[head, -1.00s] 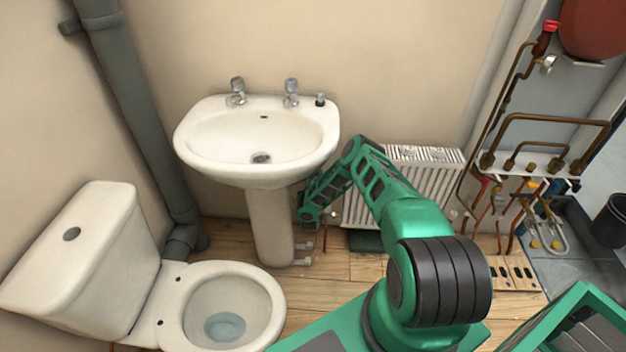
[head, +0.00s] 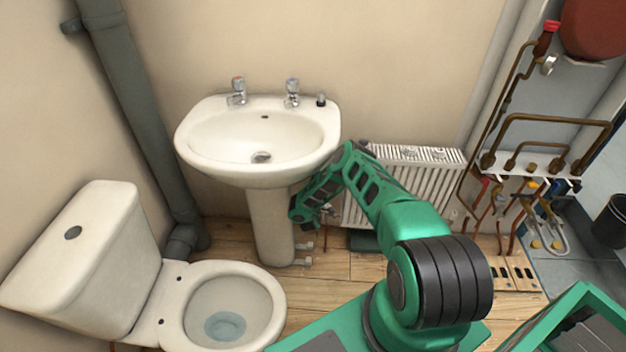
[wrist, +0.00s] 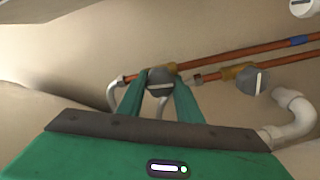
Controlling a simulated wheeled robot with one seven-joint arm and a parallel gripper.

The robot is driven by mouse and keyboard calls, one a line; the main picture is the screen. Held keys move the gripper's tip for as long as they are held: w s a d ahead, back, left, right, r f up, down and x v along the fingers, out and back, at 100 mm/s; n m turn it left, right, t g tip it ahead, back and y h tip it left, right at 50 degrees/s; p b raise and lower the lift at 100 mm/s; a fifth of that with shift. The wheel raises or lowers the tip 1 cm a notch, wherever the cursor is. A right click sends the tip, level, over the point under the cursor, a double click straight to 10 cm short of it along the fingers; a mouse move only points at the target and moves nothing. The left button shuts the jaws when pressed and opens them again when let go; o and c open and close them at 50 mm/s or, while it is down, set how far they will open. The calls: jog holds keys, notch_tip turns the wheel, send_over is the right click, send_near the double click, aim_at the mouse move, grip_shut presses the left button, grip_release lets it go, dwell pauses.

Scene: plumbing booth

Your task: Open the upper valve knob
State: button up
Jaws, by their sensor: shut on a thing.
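In the wrist view, my gripper (wrist: 160,90) has its two green fingers on either side of a round grey valve knob (wrist: 160,80) and is shut on it. The knob's pale mark lies nearly level in the picture. A second grey knob (wrist: 252,80) sits to the right, untouched, with its pale mark steep. I cannot tell from this tilted view which knob is the upper one. In the head view my arm's end is beside the sink pedestal; the fingers and held knob cannot be made out there.
Copper pipes (wrist: 225,60) run from the knobs to the right, and a white bent pipe (wrist: 294,112) is close to the second knob. The sink (head: 258,140) overhangs my arm's end, with its pedestal (head: 270,225) at left and a radiator (head: 405,190) at right.

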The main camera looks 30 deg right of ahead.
jog(key=shift+w+a+r+n, duration=0.25)
jog(key=shift+w+a+n, duration=0.05)
jog(key=shift+n, duration=0.2)
jog(key=o, duration=1)
jog(key=shift+f, duration=0.15)
jog(key=shift+o, duration=0.2)
jog(key=shift+d, duration=0.1)
jog(key=shift+s, duration=0.1)
jog(key=shift+s+f, duration=0.1)
jog(key=v, duration=1)
jog(key=shift+a, duration=0.25)
jog(key=shift+s+d, duration=0.1)
